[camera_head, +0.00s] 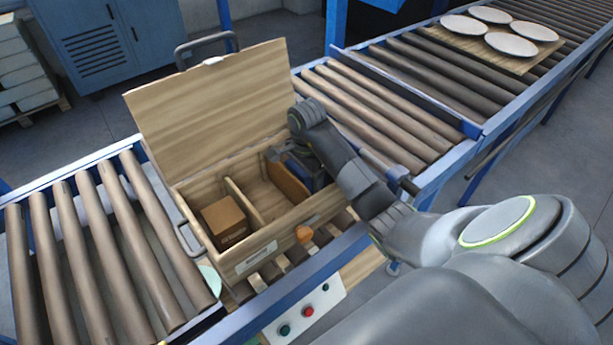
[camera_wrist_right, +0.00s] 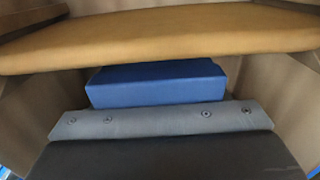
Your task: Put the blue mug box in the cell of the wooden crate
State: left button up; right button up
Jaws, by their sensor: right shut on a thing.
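The wooden crate (camera_head: 240,268) stands on the roller conveyor with its lid (camera_head: 213,103) open and tilted back. Thin dividers (camera_head: 243,199) split its inside into cells. A brown box (camera_head: 224,222) sits in the left cell. My right gripper (camera_head: 297,162) reaches into the right end of the crate, shut on the blue mug box (camera_head: 319,179). The blue mug box is largely hidden by the gripper and arm. In the right wrist view the box (camera_wrist_right: 157,84) shows beyond a grey finger, with a tan wooden edge (camera_wrist_right: 160,40) across it. My left gripper is out of view.
Several white plates (camera_head: 511,43) lie on a wooden board on the far right conveyor. Empty rollers (camera_head: 110,245) lie left of the crate. A control panel with buttons (camera_head: 307,311) is at the front. A blue cabinet (camera_head: 95,40) stands behind.

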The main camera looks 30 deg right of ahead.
jog(key=o, duration=1.3)
jog(key=shift+f, duration=0.1)
jog(key=shift+r+p, duration=0.4)
jog(key=shift+r, duration=0.2)
notch_tip(320, 180, up, 16)
jog(key=p, duration=1.5)
jog(key=shift+r, duration=0.15)
